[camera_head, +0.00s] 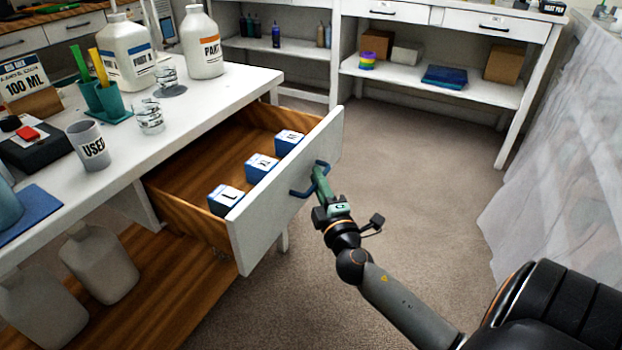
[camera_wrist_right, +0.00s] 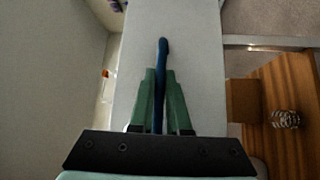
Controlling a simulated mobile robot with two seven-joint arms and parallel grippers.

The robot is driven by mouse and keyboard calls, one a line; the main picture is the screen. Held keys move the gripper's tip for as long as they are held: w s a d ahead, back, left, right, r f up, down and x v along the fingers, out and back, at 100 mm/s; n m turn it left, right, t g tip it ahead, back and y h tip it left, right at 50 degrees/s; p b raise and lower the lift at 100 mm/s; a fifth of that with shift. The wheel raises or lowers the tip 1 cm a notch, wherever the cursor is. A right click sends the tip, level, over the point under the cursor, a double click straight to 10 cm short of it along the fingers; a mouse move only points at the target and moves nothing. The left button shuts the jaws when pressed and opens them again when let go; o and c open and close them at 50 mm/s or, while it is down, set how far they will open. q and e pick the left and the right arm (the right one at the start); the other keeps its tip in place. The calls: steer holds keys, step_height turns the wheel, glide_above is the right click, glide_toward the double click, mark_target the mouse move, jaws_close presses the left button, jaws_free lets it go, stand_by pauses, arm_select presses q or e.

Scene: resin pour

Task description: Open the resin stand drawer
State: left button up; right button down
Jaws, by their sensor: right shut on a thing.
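The resin stand drawer (camera_head: 290,190) is pulled well out from under the white worktop in the head view. Its white front faces right, and three blue-and-white boxes sit inside. My right gripper (camera_head: 319,178) is shut on the blue drawer handle (camera_head: 302,193). In the right wrist view the green fingers (camera_wrist_right: 160,95) close on both sides of the blue handle (camera_wrist_right: 163,50), against the white drawer front (camera_wrist_right: 200,60). My left gripper is in neither view.
The worktop (camera_head: 115,130) carries bottles, a cup marked USED (camera_head: 88,146) and small glass items. Two jugs (camera_head: 100,262) stand on the wooden lower shelf. White shelving (camera_head: 435,90) stands at the back. The carpet (camera_head: 400,170) right of the drawer is clear.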

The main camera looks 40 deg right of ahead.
steer(key=shift+s, duration=0.3)
steer(key=c, duration=0.9)
jaws_free()
steer(key=shift+d, duration=0.1)
steer(key=shift+b+v, duration=1.45)
steer(key=shift+v, duration=4.8)
